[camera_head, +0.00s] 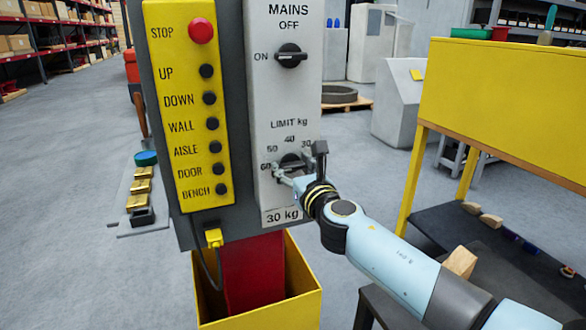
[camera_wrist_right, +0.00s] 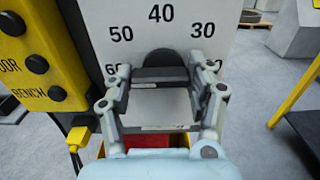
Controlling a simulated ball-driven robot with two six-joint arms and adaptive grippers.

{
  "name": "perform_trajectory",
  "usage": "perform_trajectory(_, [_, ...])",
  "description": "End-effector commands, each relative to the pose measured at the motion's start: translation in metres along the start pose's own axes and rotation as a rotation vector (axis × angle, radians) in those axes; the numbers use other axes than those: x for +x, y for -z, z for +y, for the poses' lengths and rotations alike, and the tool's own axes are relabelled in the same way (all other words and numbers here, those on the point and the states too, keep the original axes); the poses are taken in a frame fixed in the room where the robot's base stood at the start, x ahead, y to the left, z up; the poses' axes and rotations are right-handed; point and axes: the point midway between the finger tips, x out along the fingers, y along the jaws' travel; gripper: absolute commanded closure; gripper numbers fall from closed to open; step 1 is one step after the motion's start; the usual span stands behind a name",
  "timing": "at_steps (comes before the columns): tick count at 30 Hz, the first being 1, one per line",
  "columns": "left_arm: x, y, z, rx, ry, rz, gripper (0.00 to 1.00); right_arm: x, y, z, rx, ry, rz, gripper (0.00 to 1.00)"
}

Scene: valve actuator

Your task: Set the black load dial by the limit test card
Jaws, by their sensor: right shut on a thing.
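The black load dial (camera_head: 290,159) sits on the grey panel under the words LIMIT kg, with 60, 50, 40 and 30 printed around it. My right gripper (camera_head: 298,166) is shut on the dial, one finger on each side. In the right wrist view the dial (camera_wrist_right: 166,66) shows as a dark half-round between the fingers of the gripper (camera_wrist_right: 164,80). The limit test card (camera_head: 282,216), reading 30 kg, is on the panel below the dial. My left gripper is not in view.
A black MAINS switch (camera_head: 290,55) is above the dial. A yellow button strip (camera_head: 188,110) with a red STOP button (camera_head: 201,30) is to the left. A yellow bin (camera_head: 262,312) stands below, and a yellow-topped bench (camera_head: 500,95) is at right.

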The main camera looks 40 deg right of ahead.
Motion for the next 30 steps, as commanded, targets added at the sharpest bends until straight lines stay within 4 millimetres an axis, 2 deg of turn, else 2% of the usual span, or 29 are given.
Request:
perform_trajectory(11, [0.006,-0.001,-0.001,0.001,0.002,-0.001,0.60,0.000,0.001,0.000,0.170,0.000,0.000,0.76])
perform_trajectory(30, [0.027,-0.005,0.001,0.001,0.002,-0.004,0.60,0.000,0.000,-0.002,0.767,0.001,0.001,0.76])
